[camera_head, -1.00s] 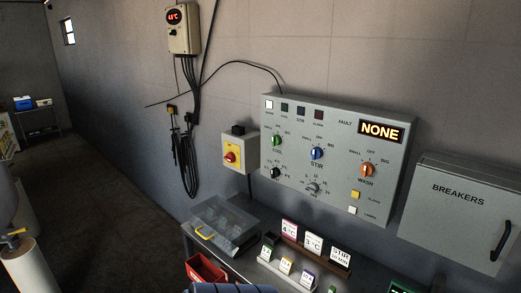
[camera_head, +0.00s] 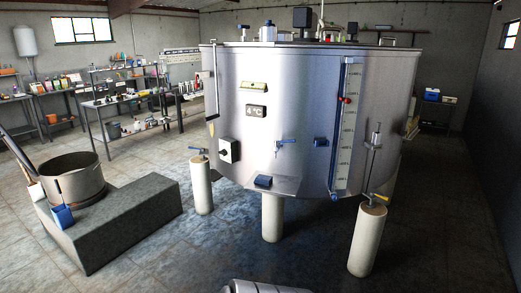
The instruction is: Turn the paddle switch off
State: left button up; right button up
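The big steel bulk tank (camera_head: 290,100) stands in the middle of the head view on pale legs. A small light box with a dark front part (camera_head: 229,150) is fixed low on the left of its wall; it may be the paddle switch, but its position is too small to read. A small dark display (camera_head: 256,111) and a label plate (camera_head: 254,86) sit above it. Neither of my grippers is in view.
A grey block (camera_head: 125,215) with a round metal vessel (camera_head: 74,178) and a blue item (camera_head: 62,216) stands at the left. Loaded shelves and benches (camera_head: 130,103) line the back. The floor in front of the tank is mostly clear.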

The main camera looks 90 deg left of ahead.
aim_at(224, 152)
jog(key=u, duration=3.05)
jog(key=i+z, duration=0.1)
jog(key=i, duration=0.3)
